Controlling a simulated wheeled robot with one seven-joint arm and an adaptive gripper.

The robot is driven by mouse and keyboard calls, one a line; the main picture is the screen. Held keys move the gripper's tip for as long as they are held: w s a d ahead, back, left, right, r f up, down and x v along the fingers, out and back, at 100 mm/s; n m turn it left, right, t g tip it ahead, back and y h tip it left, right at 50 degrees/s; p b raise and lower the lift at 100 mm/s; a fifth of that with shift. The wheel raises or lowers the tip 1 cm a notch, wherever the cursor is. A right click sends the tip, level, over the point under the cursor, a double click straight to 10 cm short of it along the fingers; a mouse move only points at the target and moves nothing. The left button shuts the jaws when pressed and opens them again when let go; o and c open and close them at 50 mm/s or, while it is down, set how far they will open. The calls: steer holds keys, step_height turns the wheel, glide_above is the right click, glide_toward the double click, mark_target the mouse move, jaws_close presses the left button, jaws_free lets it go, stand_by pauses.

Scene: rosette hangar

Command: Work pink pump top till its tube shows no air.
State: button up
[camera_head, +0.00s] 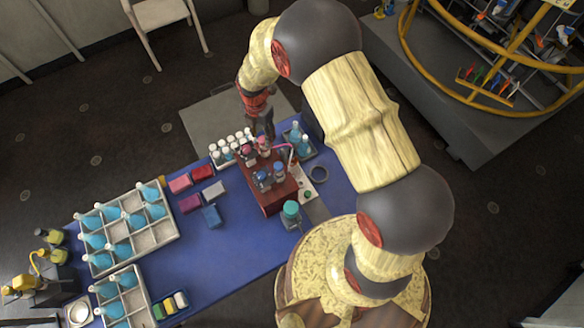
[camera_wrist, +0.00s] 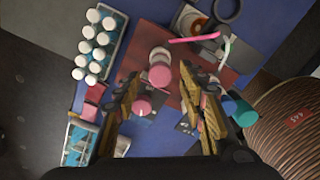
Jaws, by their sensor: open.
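A dark red-brown stand (camera_head: 268,193) on the blue table carries several capped bottles. A pink pump top (camera_wrist: 160,75) shows between and just beyond my fingertips in the wrist view. A pink bar, perhaps its spout or tube (camera_wrist: 193,39), lies up and to the right of it; I cannot tell whether air is in it. A second pink knob (camera_wrist: 143,107) sits nearer the left finger. My gripper (camera_wrist: 160,84) is open and empty above the stand. In the head view my gripper (camera_head: 264,130) hangs at the stand's back end, partly hiding the pink tops (camera_head: 263,143).
A rack of white-capped bottles (camera_wrist: 98,42) is close on the left. A large partitioned crate (camera_head: 130,230) holds flasks. The table's middle (camera_head: 235,245) is clear.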

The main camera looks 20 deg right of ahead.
mark_target(262, 139)
steer(key=shift+r+p, duration=1.35)
steer(key=shift+r, duration=1.5)
